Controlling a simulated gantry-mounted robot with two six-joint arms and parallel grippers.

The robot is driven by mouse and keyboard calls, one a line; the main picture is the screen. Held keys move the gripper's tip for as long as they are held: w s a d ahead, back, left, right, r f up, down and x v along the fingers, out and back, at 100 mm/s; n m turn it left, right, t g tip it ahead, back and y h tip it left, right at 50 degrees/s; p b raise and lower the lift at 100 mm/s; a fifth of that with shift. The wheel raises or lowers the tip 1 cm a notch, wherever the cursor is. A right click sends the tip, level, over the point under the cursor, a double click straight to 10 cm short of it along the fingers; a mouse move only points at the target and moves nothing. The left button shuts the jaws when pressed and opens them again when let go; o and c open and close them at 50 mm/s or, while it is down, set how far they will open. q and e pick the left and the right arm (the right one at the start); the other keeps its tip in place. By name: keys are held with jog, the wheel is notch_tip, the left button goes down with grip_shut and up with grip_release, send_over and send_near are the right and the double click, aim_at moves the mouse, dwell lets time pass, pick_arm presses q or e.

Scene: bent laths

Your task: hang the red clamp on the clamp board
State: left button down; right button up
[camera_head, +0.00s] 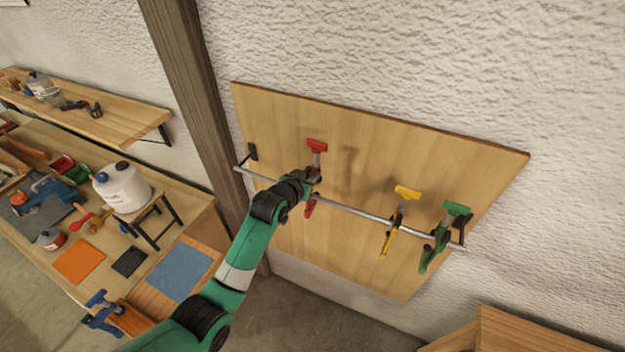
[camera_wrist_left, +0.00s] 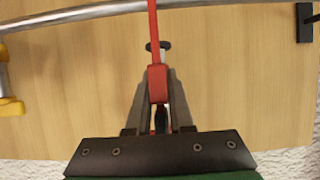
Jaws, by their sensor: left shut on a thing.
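The red clamp (camera_head: 316,147) is at the left part of the clamp board (camera_head: 440,160), upright at the metal rail (camera_head: 360,212). My left gripper (camera_head: 304,183) is shut on it, and the gripper hides its middle. In the left wrist view the red clamp (camera_wrist_left: 157,80) stands between the fingers of my left gripper (camera_wrist_left: 158,105), with its bar reaching up across the rail (camera_wrist_left: 80,12). I cannot tell whether the clamp rests on the rail. My right gripper is not in view.
A yellow clamp (camera_head: 403,210) and a green clamp (camera_head: 441,236) hang on the rail to the right. Black brackets hold the rail ends. A cluttered workbench (camera_head: 190,215) with a white jug (camera_head: 122,188) stands at the left. The rail between red and yellow clamps is free.

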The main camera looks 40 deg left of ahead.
pick_arm(q)
jog(key=shift+s+f+b, duration=0.2)
jog(key=shift+f+b, duration=1.4)
jog(key=shift+f, duration=1.05)
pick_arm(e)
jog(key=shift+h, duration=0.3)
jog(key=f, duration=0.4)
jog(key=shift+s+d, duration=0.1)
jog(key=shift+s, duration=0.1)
pick_arm(q)
jog(key=c, duration=0.8)
grip_release()
jog(key=shift+o, duration=0.4)
jog(key=shift+f, duration=0.1)
jog(key=p+v, duration=0.7)
jog(key=v, duration=0.4)
jog(key=shift+s+r, duration=0.25)
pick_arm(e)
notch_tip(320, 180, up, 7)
